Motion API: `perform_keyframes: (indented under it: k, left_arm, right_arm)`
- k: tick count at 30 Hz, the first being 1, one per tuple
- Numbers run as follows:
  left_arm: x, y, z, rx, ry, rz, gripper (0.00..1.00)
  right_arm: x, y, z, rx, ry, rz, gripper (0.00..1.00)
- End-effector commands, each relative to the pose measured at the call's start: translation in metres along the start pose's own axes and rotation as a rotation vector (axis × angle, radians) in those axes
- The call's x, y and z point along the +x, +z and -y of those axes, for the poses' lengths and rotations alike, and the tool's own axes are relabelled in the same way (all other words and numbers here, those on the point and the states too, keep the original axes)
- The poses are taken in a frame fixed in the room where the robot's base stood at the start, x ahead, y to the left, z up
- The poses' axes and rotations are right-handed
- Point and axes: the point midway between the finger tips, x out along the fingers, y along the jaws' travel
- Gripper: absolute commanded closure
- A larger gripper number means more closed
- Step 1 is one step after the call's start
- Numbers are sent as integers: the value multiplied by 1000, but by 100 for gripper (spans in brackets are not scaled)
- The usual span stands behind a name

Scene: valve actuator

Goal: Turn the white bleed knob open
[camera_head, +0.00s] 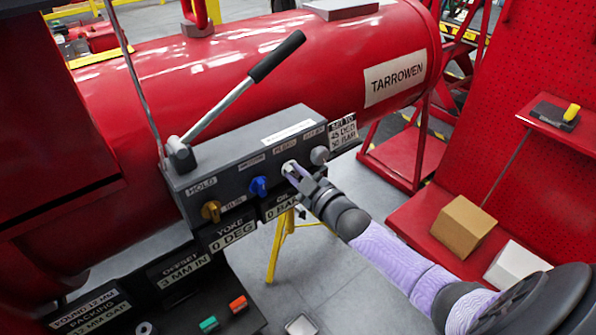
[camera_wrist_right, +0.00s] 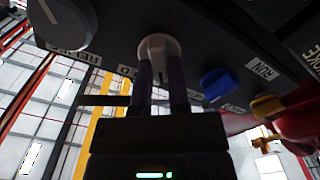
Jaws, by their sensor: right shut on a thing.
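The white bleed knob (camera_head: 289,167) is on the front of the dark control box (camera_head: 240,160), between a blue knob and a grey knob. My right gripper (camera_head: 296,173) reaches it from the lower right and is shut on it, partly covering it. In the right wrist view the white knob (camera_wrist_right: 159,46) shows between the two fingertips (camera_wrist_right: 160,72) of my right gripper, with a finger on each side. How far the knob is turned is hard to tell. My left gripper is not in view.
The blue knob (camera_head: 258,186) and yellow knob (camera_head: 211,210) are left of the white knob, and the grey knob (camera_head: 319,155) is close on its right. A long black-handled lever (camera_head: 277,56) rises from the box. A large red cylinder (camera_head: 250,60) lies behind.

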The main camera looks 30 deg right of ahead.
Motion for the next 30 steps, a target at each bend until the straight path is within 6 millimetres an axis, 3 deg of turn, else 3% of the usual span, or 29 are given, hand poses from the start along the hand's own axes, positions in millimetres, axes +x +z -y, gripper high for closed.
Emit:
perform_keyframes:
  k: [18,30]
  left_arm:
    - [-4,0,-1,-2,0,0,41]
    - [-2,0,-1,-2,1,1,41]
  right_arm:
    - [0,2,3,-559,-1,2,100]
    - [0,2,4,-778,-2,2,100]
